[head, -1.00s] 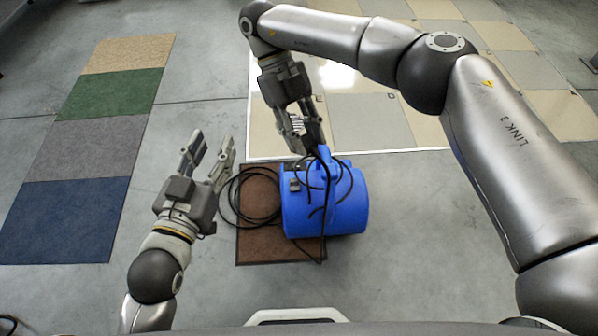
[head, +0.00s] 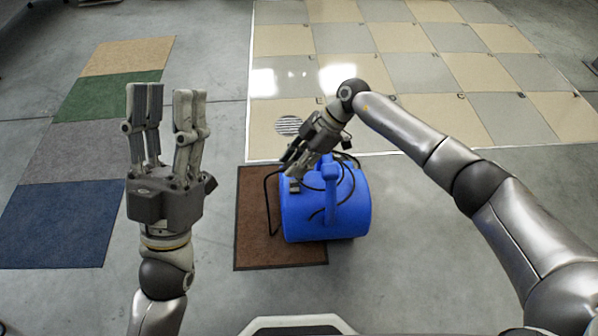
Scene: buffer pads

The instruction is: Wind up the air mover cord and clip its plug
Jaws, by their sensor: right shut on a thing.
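The blue air mover (head: 345,215) stands upright on the right part of a brown mat (head: 255,245). Its black cord (head: 269,205) runs over and behind the housing and hangs in a loop on its left side. My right gripper (head: 291,168) is at the upper left of the air mover, shut on the cord; its fingers hide the gripped part. I cannot make out the plug. My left gripper (head: 165,95) is open and empty, raised to the left of the mat, apart from the cord.
A strip of carpet samples, with a blue one (head: 60,225) nearest, lies on the grey floor at left. The floor right of the air mover is clear.

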